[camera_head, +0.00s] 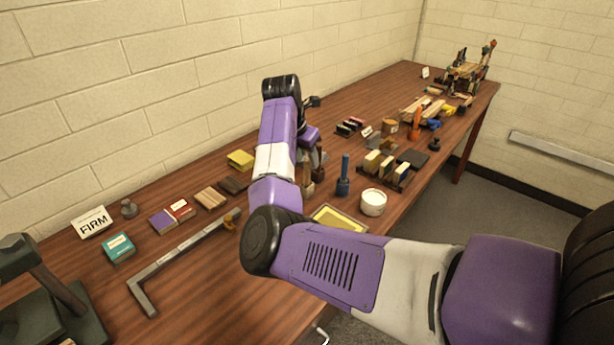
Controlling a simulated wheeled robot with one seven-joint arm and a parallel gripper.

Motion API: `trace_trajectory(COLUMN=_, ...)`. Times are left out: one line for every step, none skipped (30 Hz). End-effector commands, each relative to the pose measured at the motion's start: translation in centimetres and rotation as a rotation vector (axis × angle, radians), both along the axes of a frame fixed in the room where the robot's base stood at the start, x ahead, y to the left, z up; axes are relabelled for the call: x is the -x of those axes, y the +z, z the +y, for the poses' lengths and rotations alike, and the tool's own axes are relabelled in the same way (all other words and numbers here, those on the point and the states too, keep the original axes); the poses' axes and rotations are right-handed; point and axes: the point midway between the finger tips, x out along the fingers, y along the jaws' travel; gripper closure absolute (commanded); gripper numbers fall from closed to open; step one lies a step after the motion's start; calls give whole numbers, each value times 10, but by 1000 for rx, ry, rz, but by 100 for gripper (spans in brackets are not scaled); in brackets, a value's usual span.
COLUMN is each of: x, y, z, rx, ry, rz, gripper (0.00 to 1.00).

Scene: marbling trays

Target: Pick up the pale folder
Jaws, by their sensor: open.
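I cannot pick out the pale folder for certain; it may be hidden behind my arm or too small to tell. My gripper (314,160) is open and points down over the middle of the wooden table (290,285). My purple and white arm partly covers it. It is close to some brown-handled tools (308,187), and I cannot tell whether it touches them.
A blue-handled tool (343,178), a white tub (373,203) and a yellow tray (346,217) stand near my arm. A dark block rack (398,177) is to the right. A grey metal square (170,261) lies at the left.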

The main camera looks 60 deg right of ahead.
Motion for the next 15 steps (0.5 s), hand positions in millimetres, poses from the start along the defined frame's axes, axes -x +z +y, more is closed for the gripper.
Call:
trace_trajectory(x=1, y=-4, z=-2, rx=1, ry=0, rz=3, gripper=58)
trace_trajectory(x=2, y=-7, z=-3, rx=0, ry=0, rz=5, gripper=58)
trace_trajectory(x=3, y=-12, z=-4, rx=-1, ry=1, rz=6, gripper=58)
trace_trajectory(x=3, y=-16, z=-5, rx=0, ry=0, rz=6, gripper=58)
trace_trajectory(x=4, y=-21, z=-6, rx=0, ry=0, rz=6, gripper=58)
trace_trajectory(x=4, y=-27, z=-7, rx=0, ry=1, rz=6, gripper=58)
trace_trajectory(x=4, y=-31, z=-9, rx=0, ry=1, rz=6, gripper=58)
trace_trajectory(x=4, y=-35, z=-11, rx=0, ry=-1, rz=4, gripper=58)
trace_trajectory(x=4, y=-40, z=-12, rx=2, ry=1, rz=4, gripper=58)
trace_trajectory(x=4, y=-42, z=-13, rx=2, ry=1, rz=4, gripper=58)
trace_trajectory(x=4, y=-44, z=-14, rx=2, ry=1, rz=4, gripper=58)
trace_trajectory(x=4, y=-47, z=-15, rx=2, ry=0, rz=2, gripper=58)
trace_trajectory(x=4, y=-48, z=-15, rx=2, ry=0, rz=2, gripper=58)
trace_trajectory(x=4, y=-49, z=-16, rx=2, ry=1, rz=2, gripper=58)
trace_trajectory(x=3, y=-49, z=-16, rx=2, ry=1, rz=1, gripper=58)
